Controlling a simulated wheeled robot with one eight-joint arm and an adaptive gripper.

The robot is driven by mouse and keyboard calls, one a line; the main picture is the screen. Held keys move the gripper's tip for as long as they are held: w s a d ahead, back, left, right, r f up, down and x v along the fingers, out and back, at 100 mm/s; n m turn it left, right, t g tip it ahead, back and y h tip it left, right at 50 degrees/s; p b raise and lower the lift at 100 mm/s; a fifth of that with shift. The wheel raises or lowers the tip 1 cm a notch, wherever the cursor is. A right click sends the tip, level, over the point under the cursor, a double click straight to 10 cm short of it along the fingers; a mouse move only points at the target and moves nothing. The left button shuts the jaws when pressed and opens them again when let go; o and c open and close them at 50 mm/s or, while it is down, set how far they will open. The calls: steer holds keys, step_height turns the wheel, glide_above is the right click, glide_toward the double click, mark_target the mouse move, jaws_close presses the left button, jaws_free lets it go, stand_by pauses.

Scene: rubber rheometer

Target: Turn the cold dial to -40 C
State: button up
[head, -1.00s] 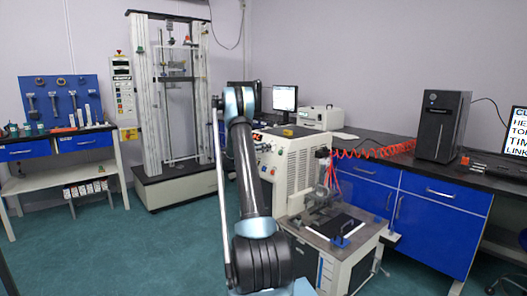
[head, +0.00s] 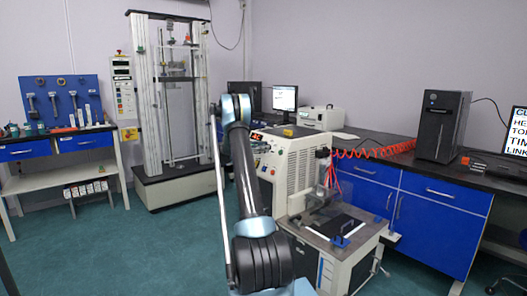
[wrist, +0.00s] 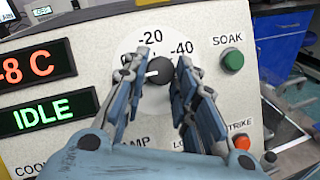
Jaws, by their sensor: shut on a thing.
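The cold dial is a black round knob (wrist: 160,70) on a white disc in the wrist view. A white mark shows on its left side, apart from the printed -40 (wrist: 181,47) at upper right and -20 (wrist: 150,37) above. My gripper (wrist: 158,76) has its two blue fingers on either side of the knob, shut on it. The fingers hide the dial's left and lower labels. A red display (wrist: 32,65) reads -8 C, its front partly cut off.
A green IDLE display (wrist: 48,113) is left of the dial. A green SOAK button (wrist: 232,61) and red STRIKE button (wrist: 241,142) are to the right. The cream machine (head: 297,172) stands beside the blue cabinets (head: 430,215). Open green floor lies to the left.

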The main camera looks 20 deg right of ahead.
steer(key=m, duration=0.1)
steer(key=m+g, duration=0.1)
steer(key=m, duration=0.1)
steer(key=m+g, duration=0.1)
steer(key=shift+w+r+m+y, duration=0.15)
steer(key=shift+w+m+y, duration=0.15)
steer(key=shift+y, duration=0.1)
steer(key=m+g+y, duration=0.1)
steer(key=m, duration=0.2)
steer(key=m+y, duration=0.1)
steer(key=m, duration=0.2)
steer(key=m+g+y, duration=0.1)
steer(key=m, duration=0.1)
steer(key=shift+w+d+r+m+g, duration=0.1)
steer(key=shift+w+r+m+g, duration=0.05)
steer(key=shift+r+m+g, duration=0.2)
steer(key=shift+s+d+r+m+t+y, duration=0.15)
steer(key=shift+m+t+y, duration=0.85)
steer(key=shift+m, duration=1.45)
steer(key=shift+s+d+r+m+t+y, duration=0.15)
steer(key=shift+m+t+y, duration=0.4)
steer(key=shift+m+y, duration=1.3)
steer(key=shift+s+d+r+m+t+y, duration=0.2)
steer(key=shift+m+t+y, duration=0.5)
steer(key=shift+m, duration=2.35)
steer(key=shift+a+f+t+h, duration=0.1)
steer(key=shift+a+t+h, duration=0.1)
steer(key=shift+t+h, duration=0.1)
